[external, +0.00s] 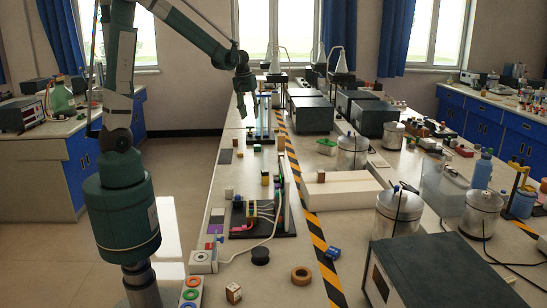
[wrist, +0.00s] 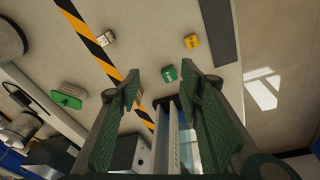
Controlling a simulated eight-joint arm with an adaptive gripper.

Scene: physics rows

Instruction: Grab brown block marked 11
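My gripper (external: 243,108) hangs high above the far part of the long bench. In the wrist view its two green fingers (wrist: 160,76) are spread apart with no block held between them. A brown block with a light face (external: 233,292) sits at the near left edge of the bench. Another brownish block (external: 228,191) stands near the dark circuit board. The number 11 cannot be read on any block. In the wrist view a green block (wrist: 169,73), a yellow block (wrist: 191,41) and a white-and-brown block (wrist: 107,39) lie on the bench beyond the fingertips.
Black-and-yellow tape (external: 318,245) runs along the bench. A white box (external: 340,190), metal canisters (external: 400,212) and dark instruments (external: 311,114) crowd the right.

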